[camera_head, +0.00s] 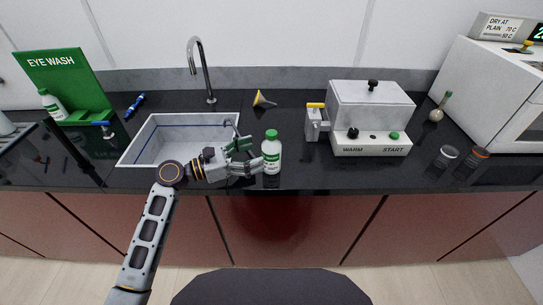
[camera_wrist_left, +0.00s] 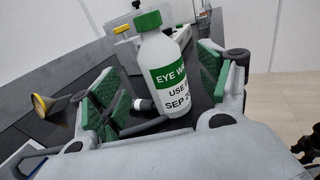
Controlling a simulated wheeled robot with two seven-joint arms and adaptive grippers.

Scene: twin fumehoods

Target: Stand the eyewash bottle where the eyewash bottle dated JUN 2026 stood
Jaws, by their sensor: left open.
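A white eyewash bottle with a green cap and green label (camera_head: 271,156) stands upright on the dark counter, right of the sink. In the left wrist view the bottle (camera_wrist_left: 165,75) reads "EYE W…", "USE…" and "SEP 20…", with the rest cut off. My left gripper (camera_head: 250,158) is open, with its green-padded fingers (camera_wrist_left: 160,88) on either side of the bottle; I cannot tell if they touch it. A second green-capped bottle (camera_head: 53,105) stands at the left of the green EYE WASH station (camera_head: 72,70); its date is too small to read.
A sink (camera_head: 140,148) with a tall faucet (camera_head: 202,70) lies between station and bottle. A yellow funnel (camera_head: 262,100) lies behind the bottle. A white WARM/START device (camera_head: 370,118) is to the right. The ledge of the station right of its bottle looks bare.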

